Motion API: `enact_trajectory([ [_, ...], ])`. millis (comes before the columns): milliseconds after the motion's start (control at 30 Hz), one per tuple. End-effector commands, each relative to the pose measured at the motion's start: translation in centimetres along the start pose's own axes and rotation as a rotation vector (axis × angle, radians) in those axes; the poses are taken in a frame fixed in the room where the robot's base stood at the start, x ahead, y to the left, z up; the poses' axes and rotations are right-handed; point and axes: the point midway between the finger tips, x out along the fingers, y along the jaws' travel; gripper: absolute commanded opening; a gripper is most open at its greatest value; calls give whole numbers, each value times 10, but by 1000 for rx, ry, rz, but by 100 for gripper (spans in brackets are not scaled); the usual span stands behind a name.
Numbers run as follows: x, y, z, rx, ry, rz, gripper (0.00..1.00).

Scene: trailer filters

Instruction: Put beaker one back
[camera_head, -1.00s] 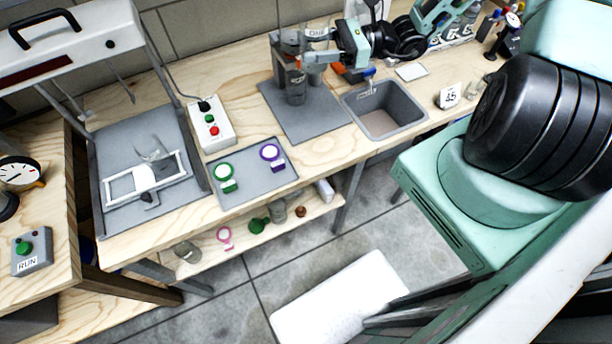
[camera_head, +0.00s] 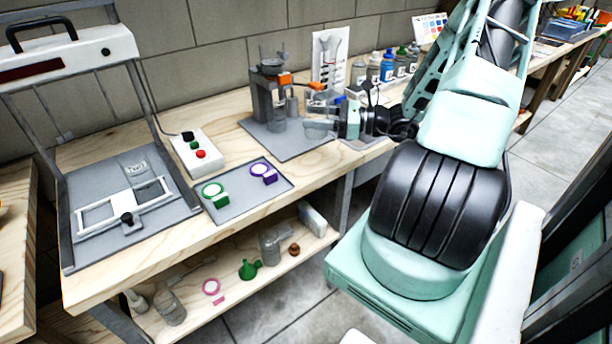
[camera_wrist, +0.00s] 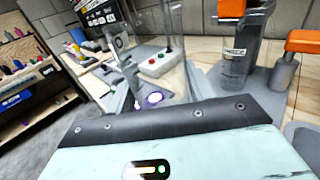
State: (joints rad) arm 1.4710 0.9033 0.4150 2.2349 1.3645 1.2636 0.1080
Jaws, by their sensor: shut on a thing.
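My gripper (camera_head: 322,122) is low over the grey mat, just right of the dark stand (camera_head: 262,100). It is shut on a clear glass beaker (camera_head: 316,130), whose outline is faint; no label on it is readable now. A second clear beaker (camera_wrist: 236,60) with a small white label stands at the stand, under an orange part. Whether the held beaker touches the mat cannot be told.
The grey mat (camera_head: 286,146) has bare room at its front. A tray (camera_head: 240,204) with a green and a purple ring piece lies left. A button box (camera_head: 196,150) stands behind it. Several bottles (camera_head: 387,66) and a white board (camera_head: 328,58) stand behind my gripper.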

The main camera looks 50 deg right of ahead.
Motion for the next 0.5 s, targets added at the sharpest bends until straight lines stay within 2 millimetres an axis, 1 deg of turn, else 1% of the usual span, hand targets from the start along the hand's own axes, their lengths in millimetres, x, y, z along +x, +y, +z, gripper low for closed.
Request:
enact_trajectory([
  [33,-1,0,-10,5,-2,-3,25],
  [200,0,0,-39,4,-1,-1,25],
  [367,0,0,-54,2,-1,-2,25],
  [500,0,0,-73,5,-2,-1,25],
])
